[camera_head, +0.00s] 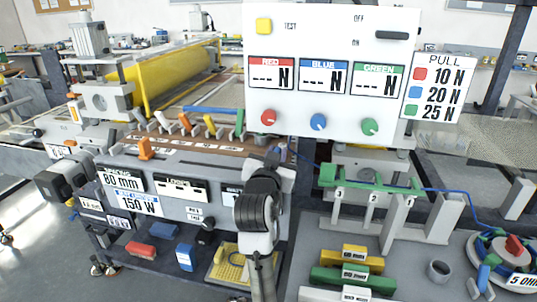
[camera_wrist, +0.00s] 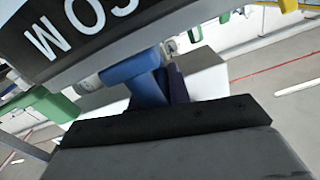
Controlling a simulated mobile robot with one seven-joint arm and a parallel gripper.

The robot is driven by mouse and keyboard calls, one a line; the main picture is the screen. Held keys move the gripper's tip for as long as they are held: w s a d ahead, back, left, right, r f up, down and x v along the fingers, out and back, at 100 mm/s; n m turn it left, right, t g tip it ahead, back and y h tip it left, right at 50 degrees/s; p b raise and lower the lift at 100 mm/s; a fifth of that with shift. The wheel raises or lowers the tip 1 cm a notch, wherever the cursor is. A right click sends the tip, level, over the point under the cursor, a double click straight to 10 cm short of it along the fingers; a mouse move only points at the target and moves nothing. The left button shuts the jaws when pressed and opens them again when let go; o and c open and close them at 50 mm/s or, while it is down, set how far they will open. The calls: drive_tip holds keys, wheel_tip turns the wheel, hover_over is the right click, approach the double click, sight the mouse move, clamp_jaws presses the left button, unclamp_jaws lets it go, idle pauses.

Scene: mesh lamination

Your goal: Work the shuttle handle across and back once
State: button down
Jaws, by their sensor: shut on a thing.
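My gripper (camera_head: 281,152) is at the right end of the brown slotted board on the machine's front. In the wrist view, a blue piece (camera_wrist: 140,72) stands beyond the dark gripper bar, and my gripper (camera_wrist: 165,85) is shut on it. A thin blue cable runs right from near the gripper in the head view. An orange upright handle (camera_head: 145,148) stands at the left of the machine's front ledge, well apart from my gripper. I cannot tell for certain which part is the shuttle handle. The fingertips are largely hidden in both views.
A white panel (camera_head: 330,20) with dials and displays rises just behind my gripper. A green-topped numbered rack (camera_head: 372,187) stands right. Coloured levers line the board. A cable reel (camera_head: 508,255) lies at far right.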

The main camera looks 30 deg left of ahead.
drive_tip(key=shift+d, duration=0.1)
drive_tip(key=c, duration=1.4)
unclamp_jaws()
drive_tip(key=shift+d, duration=0.1)
drive_tip(key=shift+o, duration=0.2)
drive_tip(key=b+v, duration=1)
drive_tip(key=v, duration=0.3)
drive_tip(key=shift+s, duration=0.3)
